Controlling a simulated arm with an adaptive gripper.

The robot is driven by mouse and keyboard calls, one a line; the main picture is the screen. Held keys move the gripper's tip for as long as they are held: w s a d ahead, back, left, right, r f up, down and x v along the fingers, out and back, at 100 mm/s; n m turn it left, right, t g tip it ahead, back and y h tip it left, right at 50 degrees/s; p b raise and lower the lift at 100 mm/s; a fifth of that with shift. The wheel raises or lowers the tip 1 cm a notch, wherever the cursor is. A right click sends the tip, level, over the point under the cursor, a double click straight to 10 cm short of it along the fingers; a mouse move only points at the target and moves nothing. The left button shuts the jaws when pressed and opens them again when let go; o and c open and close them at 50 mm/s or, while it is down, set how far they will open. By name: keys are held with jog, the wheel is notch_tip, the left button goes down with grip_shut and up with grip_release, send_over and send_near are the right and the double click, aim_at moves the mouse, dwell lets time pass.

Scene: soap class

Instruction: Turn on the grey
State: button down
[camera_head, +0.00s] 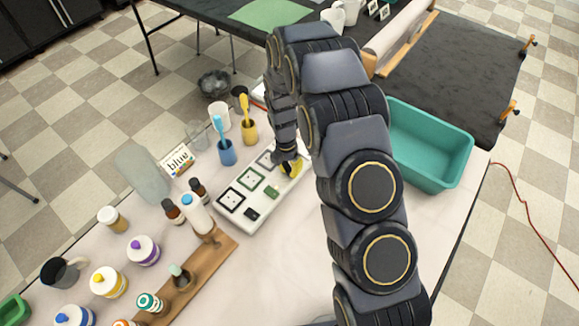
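A white panel (262,219) lies on the table and carries a row of square framed plates. One plate has a black frame (230,200), one a green frame (249,178), and a further one (266,159) is partly behind my gripper. Beside them are a dark block (252,214), a green block (271,192) and a yellow piece (291,169). I cannot single out a clearly grey one. My gripper (286,160) points down at the panel's far right end, right by the yellow piece. Contact and finger opening are too small to tell.
Blue (226,150) and yellow (249,131) cups with brushes stand behind the panel, near a "blue" card (178,160). Bottles (196,212) and a wooden rack (203,262) stand left. A teal bin (432,150) is right. The cloth right of the panel is clear.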

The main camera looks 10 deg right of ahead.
jog(key=shift+s+d+f+t+y, duration=0.1)
jog(key=shift+s+f+t+y, duration=0.2)
jog(key=shift+f+y, duration=0.1)
jog(key=shift+w+d, duration=0.1)
jog(key=shift+w, duration=0.15)
jog(key=shift+w+a, duration=0.5)
jog(key=shift+a, duration=0.15)
jog(key=shift+r, duration=0.2)
notch_tip(320, 180, up, 14)
jog(key=shift+w+a, duration=0.35)
jog(key=shift+s+d+r+g+h, duration=0.25)
jog(key=shift+g+h, duration=0.15)
jog(key=shift+h, duration=0.1)
